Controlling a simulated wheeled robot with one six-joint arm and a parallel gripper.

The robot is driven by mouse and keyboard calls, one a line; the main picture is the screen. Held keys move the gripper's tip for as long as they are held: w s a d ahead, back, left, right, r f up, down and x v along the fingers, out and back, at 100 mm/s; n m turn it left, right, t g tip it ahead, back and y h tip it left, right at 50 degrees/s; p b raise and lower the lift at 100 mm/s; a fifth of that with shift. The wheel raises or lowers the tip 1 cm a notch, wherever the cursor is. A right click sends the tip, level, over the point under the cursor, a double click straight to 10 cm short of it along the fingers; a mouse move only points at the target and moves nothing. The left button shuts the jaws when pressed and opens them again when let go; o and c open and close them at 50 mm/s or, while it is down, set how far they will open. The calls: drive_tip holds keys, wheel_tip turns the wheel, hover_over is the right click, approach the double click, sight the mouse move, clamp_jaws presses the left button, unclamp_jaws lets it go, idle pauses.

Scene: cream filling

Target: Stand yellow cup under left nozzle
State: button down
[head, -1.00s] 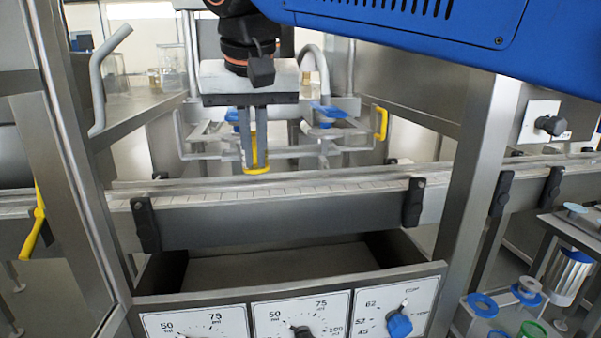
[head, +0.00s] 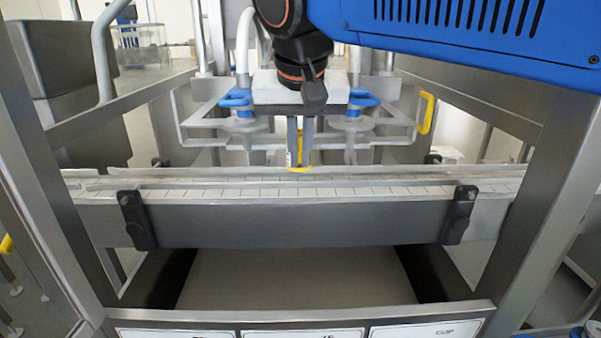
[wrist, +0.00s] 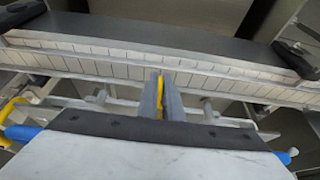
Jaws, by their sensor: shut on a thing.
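My gripper (head: 302,146) points down and is shut on the yellow cup (head: 299,168). The grey fingers cover most of the cup; its yellow bottom edge and a strip of its side show. The cup looks upright, just behind or above the conveyor's back edge; I cannot tell if it touches anything. In the wrist view a yellow strip of the cup (wrist: 160,96) shows between the fingers. The left nozzle (head: 246,152), below a blue-handled valve (head: 236,98), is left of the cup. The right nozzle (head: 349,152) is to its right. The cup appears between them.
The conveyor (head: 220,193) runs across the front, with a grey side wall and black clamps (head: 138,220) (head: 459,214). Steel posts (head: 50,180) (head: 555,175) stand at both sides. A yellow handle (head: 425,112) is at the frame's right end. The belt looks clear.

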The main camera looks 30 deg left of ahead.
drive_tip(key=shift+f, duration=2.05)
drive_tip(key=shift+f, duration=0.15)
drive_tip(key=c, duration=1.9)
unclamp_jaws()
drive_tip(key=v, duration=1.2)
drive_tip(key=shift+s, duration=0.1)
